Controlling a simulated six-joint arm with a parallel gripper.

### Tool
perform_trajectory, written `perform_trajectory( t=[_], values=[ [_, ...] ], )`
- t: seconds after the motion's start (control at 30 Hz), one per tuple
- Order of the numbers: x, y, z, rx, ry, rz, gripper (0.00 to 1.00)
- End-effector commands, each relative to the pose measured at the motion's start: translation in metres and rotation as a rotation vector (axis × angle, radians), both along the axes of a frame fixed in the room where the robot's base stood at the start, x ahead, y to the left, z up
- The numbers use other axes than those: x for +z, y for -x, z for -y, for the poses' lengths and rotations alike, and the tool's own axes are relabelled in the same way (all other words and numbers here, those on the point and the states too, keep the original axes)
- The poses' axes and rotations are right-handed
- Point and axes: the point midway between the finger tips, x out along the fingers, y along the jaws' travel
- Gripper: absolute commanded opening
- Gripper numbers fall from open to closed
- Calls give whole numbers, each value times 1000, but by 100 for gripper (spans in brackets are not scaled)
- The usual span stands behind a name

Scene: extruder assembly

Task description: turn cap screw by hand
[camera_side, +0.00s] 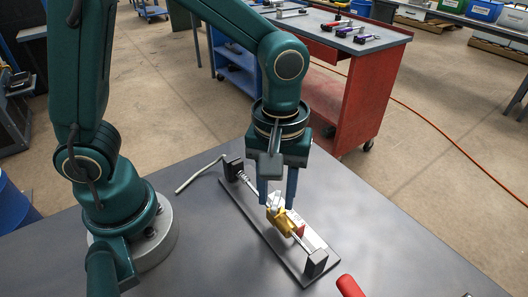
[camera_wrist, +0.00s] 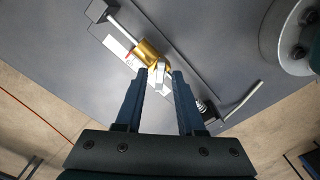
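A silver faceted cap (camera_side: 276,200), which looks like the cap screw, sits on the side of a gold extruder body (camera_side: 285,222). In the wrist view, the silver cap (camera_wrist: 162,76) stands against the gold body (camera_wrist: 148,53). My gripper (camera_side: 278,199) points down over it. In the wrist view, my gripper (camera_wrist: 160,74) has its two blue fingers apart, one on each side of the silver cap. Narrow gaps seem to show between cap and fingers, so it looks open. Whether either fingertip touches the cap is hard to tell.
The extruder assembly lies on a dark base plate (camera_side: 299,264) on the grey table (camera_side: 385,255). A black end block (camera_side: 316,263) stands at its near end, a dark motor block (camera_side: 234,168) at its far end. A red cylinder (camera_side: 349,286) shows at the front edge.

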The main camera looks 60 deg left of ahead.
Motion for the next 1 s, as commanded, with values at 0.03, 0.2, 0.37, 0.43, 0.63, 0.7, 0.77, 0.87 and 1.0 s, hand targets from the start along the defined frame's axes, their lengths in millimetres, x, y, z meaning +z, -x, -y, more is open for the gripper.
perform_trajectory(
  t=[0.03,0.2,0.37,0.43,0.63,0.7,0.77,0.87,1.0],
  values=[
    [0,0,0,-1,0,0,38],
    [0,0,0,-2,0,0,38],
    [2,0,0,-2,1,2,38],
    [6,-1,0,-2,1,3,38],
    [18,-1,0,-2,1,3,38],
    [20,0,0,-2,0,1,38],
    [20,0,0,-2,0,0,38],
    [20,0,0,-2,0,0,38],
    [20,0,0,-47,0,0,38]
  ],
)
